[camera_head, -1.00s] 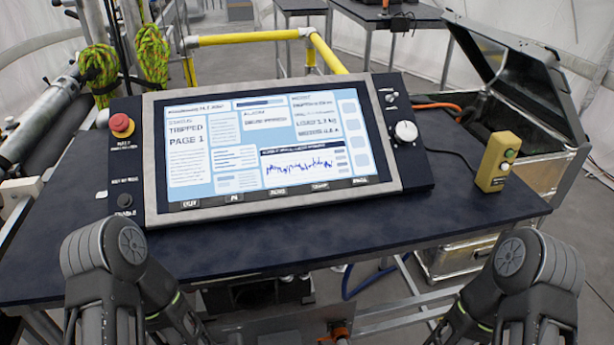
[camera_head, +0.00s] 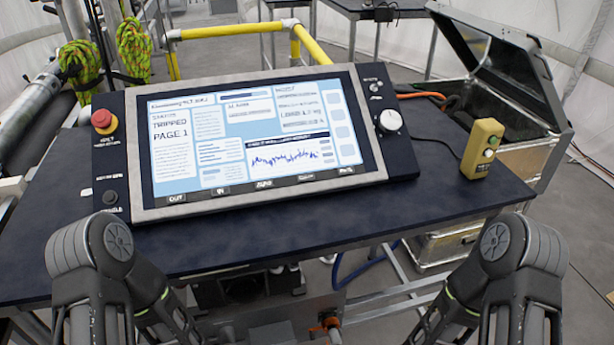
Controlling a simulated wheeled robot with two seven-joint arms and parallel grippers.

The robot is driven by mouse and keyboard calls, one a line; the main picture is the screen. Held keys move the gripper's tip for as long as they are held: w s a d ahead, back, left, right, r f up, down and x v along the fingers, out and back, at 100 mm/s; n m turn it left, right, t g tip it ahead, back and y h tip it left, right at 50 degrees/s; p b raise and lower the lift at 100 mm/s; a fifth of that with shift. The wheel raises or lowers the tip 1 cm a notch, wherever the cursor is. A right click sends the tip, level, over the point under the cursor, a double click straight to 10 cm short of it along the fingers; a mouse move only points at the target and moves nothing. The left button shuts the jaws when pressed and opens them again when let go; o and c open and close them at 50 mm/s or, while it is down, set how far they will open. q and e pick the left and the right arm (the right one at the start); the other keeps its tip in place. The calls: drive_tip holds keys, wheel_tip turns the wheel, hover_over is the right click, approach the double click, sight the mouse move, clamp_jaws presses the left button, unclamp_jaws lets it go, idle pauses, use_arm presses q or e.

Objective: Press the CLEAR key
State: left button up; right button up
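A console with a large lit screen (camera_head: 205,150) lies tilted on the dark table. The screen reads "TRIPPED" and "PAGE 1" and shows a blue graph line. A row of small dark labelled keys runs along the lower bezel. The leftmost key (camera_head: 176,198) seems to read "OUT", and the one beside it (camera_head: 221,190) "IN". The fourth label (camera_head: 306,177) is too blurred to read surely, so I cannot confirm which key is CLEAR. Both my arms show at the bottom, apart from the console. Neither gripper's fingers are in view.
A red mushroom button (camera_head: 102,119) and a dark knob (camera_head: 110,195) flank the screen's left. A white dial (camera_head: 390,121) sits right. A yellow button box (camera_head: 483,148) stands on the table (camera_head: 330,220) near an open case (camera_head: 520,120). The table's front strip is clear.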

use_arm(q)
clamp_jaws()
idle(1.2)
